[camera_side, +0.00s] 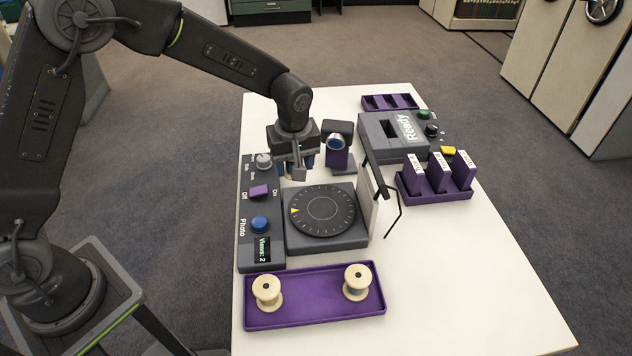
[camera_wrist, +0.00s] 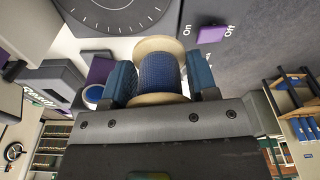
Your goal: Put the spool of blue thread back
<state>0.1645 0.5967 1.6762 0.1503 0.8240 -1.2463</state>
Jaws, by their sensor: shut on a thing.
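My gripper (camera_side: 304,164) is above the table, just behind the turntable (camera_side: 325,209). In the wrist view its two blue-padded fingers are shut on the spool of blue thread (camera_wrist: 160,72), one on each side of the thread. The spool has pale wooden flanges. In the side view I cannot make the spool out clearly at the gripper. A purple tray (camera_side: 312,313) lies at the front of the table. It holds a pale spool (camera_side: 267,291) at its left and another spool (camera_side: 357,282) at its right, with bare tray between them.
A control panel (camera_side: 261,228) with a blue button and purple switch runs left of the turntable. A camera-like device (camera_side: 338,149) stands behind it, a white panel with a black bracket (camera_side: 384,195) at its right. A grey "Ready" machine (camera_side: 393,138) and slotted purple rack (camera_side: 436,188) stand farther right. The front right is clear.

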